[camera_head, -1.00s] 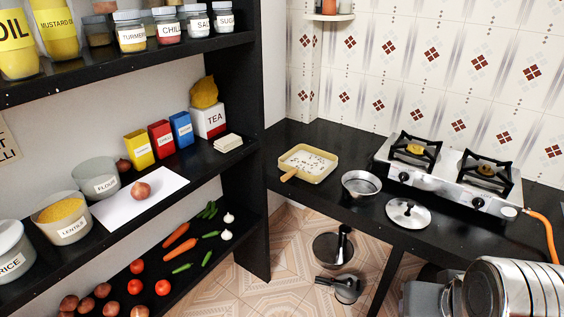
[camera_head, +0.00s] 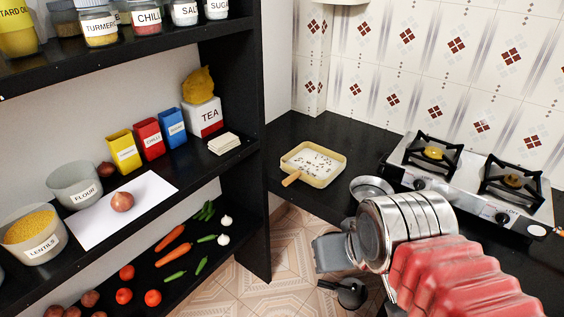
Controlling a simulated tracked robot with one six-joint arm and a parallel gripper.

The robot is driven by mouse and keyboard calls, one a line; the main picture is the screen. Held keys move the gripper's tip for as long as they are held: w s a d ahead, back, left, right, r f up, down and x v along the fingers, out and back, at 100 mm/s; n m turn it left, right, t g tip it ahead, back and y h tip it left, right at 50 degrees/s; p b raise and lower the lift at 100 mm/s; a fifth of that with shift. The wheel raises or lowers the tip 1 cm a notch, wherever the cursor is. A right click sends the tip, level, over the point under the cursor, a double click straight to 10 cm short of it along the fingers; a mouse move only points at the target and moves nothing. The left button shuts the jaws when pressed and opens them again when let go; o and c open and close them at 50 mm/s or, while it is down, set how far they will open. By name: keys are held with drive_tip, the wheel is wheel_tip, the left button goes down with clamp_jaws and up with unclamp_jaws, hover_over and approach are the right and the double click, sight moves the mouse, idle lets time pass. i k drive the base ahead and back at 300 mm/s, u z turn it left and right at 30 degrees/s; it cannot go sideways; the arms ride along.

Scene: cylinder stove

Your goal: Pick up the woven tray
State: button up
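The woven tray (camera_head: 336,175) is a shallow yellow-tan tray with a wooden handle, holding white grains with dark bits. It lies flat on the black counter, left of the stove. My arm reaches in from the lower right. My gripper (camera_head: 325,250), a grey part at the arm's front end, is below and in front of the tray, apart from it. Its fingers are mostly hidden behind my silver wrist, so its opening does not show.
A steel bowl (camera_head: 370,187) sits right of the tray, partly hidden by my arm. The two-burner stove (camera_head: 470,185) stands further right. The black shelf (camera_head: 235,130) with jars and vegetables rises at left. A pan (camera_head: 350,293) lies on the floor.

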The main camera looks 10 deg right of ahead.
sight(314, 164)
drive_tip(key=u, duration=0.45)
drive_tip(key=i, duration=0.9)
drive_tip(key=u, duration=0.35)
